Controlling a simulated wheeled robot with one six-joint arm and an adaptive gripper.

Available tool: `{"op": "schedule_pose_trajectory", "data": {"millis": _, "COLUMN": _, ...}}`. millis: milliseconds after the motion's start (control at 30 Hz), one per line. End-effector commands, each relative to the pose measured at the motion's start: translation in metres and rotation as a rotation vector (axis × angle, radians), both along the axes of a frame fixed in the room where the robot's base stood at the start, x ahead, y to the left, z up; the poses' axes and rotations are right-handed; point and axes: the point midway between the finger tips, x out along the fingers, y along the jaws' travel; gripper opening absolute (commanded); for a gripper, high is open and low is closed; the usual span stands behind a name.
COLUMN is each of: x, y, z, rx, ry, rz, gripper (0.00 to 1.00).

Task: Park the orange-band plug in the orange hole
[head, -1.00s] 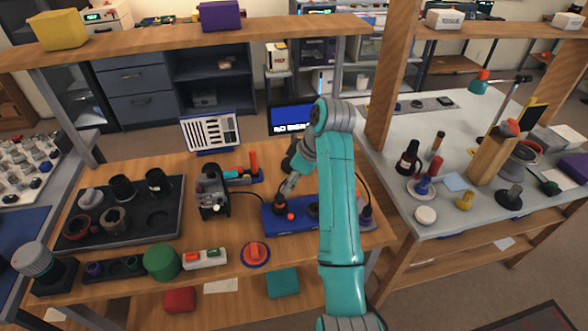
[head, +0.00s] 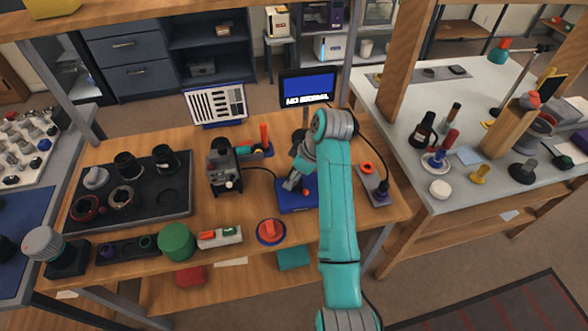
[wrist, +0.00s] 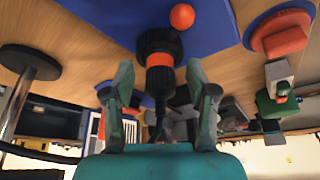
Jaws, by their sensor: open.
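The orange-band plug (wrist: 160,60) is black and ribbed with an orange band, in the wrist view. It stands at a blue base (wrist: 185,25) beside a red ball knob (wrist: 182,17). My open gripper (wrist: 160,78) has one finger on each side of the plug, with visible gaps. In the head view my gripper (head: 291,184) is low over the blue base (head: 297,207), and I cannot make out the plug clearly there. An orange ring (head: 367,168), likely the orange hole, lies on a grey plate (head: 372,182) to the right of my arm.
A black machine (head: 222,166) stands left of the blue base. A red knob on a blue disc (head: 270,231) is at the front edge. A monitor (head: 308,87) stands behind.

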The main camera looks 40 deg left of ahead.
Motion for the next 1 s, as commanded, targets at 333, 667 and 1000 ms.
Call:
{"op": "schedule_pose_trajectory", "data": {"millis": 333, "x": 0.0, "y": 0.0001, "z": 0.0001, "rx": 0.0, "ry": 0.0, "rz": 0.0, "gripper": 0.2}}
{"op": "schedule_pose_trajectory", "data": {"millis": 667, "x": -0.0001, "y": 0.0, "z": -0.0003, "rx": -0.001, "ry": 0.0, "rz": -0.001, "gripper": 0.0}}
{"op": "schedule_pose_trajectory", "data": {"millis": 1000, "x": -0.0001, "y": -0.0001, "z": 0.001, "rx": -0.001, "ry": 0.001, "rz": -0.001, "gripper": 0.0}}
